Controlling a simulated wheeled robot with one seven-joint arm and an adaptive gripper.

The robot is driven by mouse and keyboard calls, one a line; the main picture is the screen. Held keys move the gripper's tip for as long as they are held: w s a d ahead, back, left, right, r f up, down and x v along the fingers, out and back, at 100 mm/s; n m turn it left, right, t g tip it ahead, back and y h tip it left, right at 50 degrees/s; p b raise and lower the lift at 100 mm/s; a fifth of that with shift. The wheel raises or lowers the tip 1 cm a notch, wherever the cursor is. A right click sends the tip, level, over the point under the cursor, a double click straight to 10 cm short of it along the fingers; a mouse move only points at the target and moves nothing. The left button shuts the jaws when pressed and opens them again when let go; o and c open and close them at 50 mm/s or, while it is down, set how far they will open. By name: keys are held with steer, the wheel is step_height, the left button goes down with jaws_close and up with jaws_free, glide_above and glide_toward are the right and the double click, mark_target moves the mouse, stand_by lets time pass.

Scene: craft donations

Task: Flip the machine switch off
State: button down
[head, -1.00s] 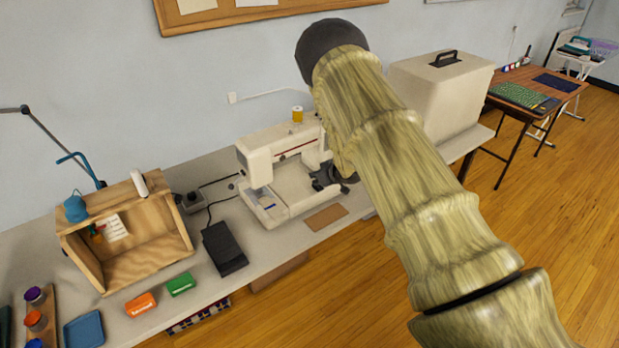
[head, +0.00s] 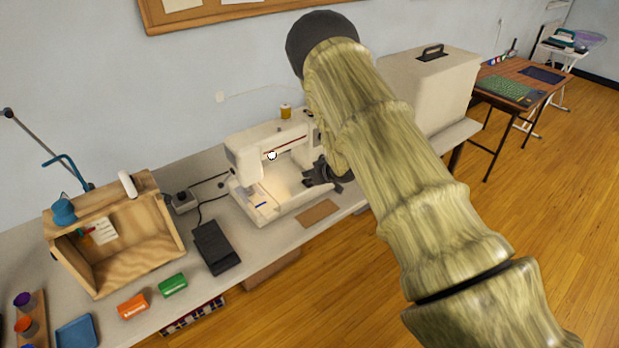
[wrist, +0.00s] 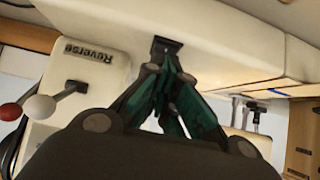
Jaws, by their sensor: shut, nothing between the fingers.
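The cream sewing machine (head: 245,150) stands on the grey table against the wall, its right end partly hidden by my arm. A small white round spot shows on its front, and the space under its arm looks brightly lit. My gripper (head: 316,178) is at the machine's right side in the head view. In the wrist view my gripper (wrist: 167,70) is shut and empty, its fingertips at a small dark switch-like part (wrist: 166,46) on the machine's underside edge as pictured. I cannot tell whether they touch, or which way the switch is set.
A "Reverse" label (wrist: 88,52) and a lever with a white ball (wrist: 38,106) and a red ball are left of the fingers. A black pedal (head: 215,247), wooden box (head: 120,268) and cream case (head: 430,90) share the table.

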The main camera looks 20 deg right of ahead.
steer(key=shift+s+d+r+p, duration=0.1)
steer(key=shift+s+r+p, duration=0.1)
steer(key=shift+r+p, duration=1.45)
steer(key=shift+s+r+b, duration=0.15)
steer(key=shift+r+b, duration=0.2)
steer(key=shift+r, duration=0.1)
steer(key=b+v, duration=0.3)
steer(key=v, duration=0.6)
steer(key=shift+s, duration=0.45)
steer(key=shift+d+b, duration=0.25)
steer(key=shift+b, duration=0.1)
